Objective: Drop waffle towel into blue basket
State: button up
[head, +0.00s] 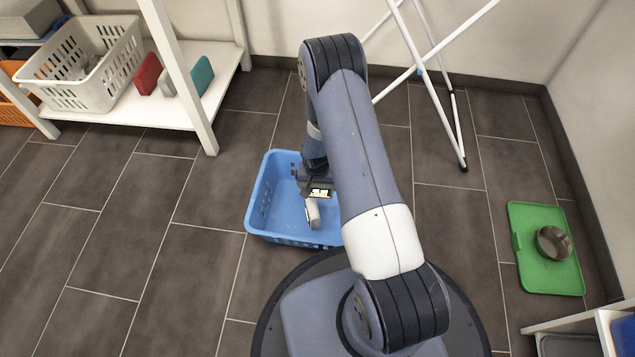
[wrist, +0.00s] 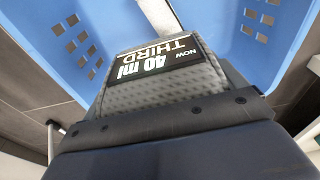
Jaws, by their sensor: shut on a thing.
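The blue basket (head: 262,205) stands on the floor in front of me, its slotted walls also showing around the wrist view (wrist: 250,20). My gripper (head: 315,193) is inside the basket's outline in the head view, pointing down. It is shut on a light grey, dimpled thing that I take to be the waffle towel (wrist: 160,92), with a black label reading "40 ml". In the head view the towel (head: 312,214) shows as a small pale piece below the gripper. My arm hides the basket's right side. I cannot tell whether the towel touches the basket's bottom.
A white shelf (head: 190,95) at the upper left holds a white basket (head: 85,85) and small red, grey and teal items. A white folding rack (head: 445,110) stands behind my arm. A green tray (head: 550,275) with a metal bowl (head: 554,243) lies right. Floor at left is clear.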

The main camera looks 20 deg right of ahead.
jog(key=o, duration=0.8)
jog(key=r+p, duration=0.1)
jog(key=r, duration=0.2)
jog(key=s+r+p, duration=0.1)
jog(key=r+p, duration=0.1)
jog(key=r, duration=0.2)
jog(key=r+p, duration=0.1)
jog(key=r, duration=0.2)
jog(key=shift+s+a+r, duration=0.3)
jog(key=shift+r, duration=0.1)
jog(key=shift+f, duration=0.1)
jog(key=f+b, duration=0.1)
jog(key=f, duration=0.2)
jog(key=w+f+b, duration=0.1)
jog(key=f+b, duration=0.1)
jog(key=f, duration=0.2)
jog(key=f+b, duration=0.1)
jog(key=f, duration=0.3)
jog(key=shift+w+d+f, duration=0.1)
jog(key=shift+w+d, duration=0.15)
jog(key=shift+d, duration=0.05)
notch_tip(320, 180, up, 5)
jog(key=shift+r+p, duration=0.1)
jog(key=shift+p, duration=1.15)
jog(key=shift+r, duration=0.55)
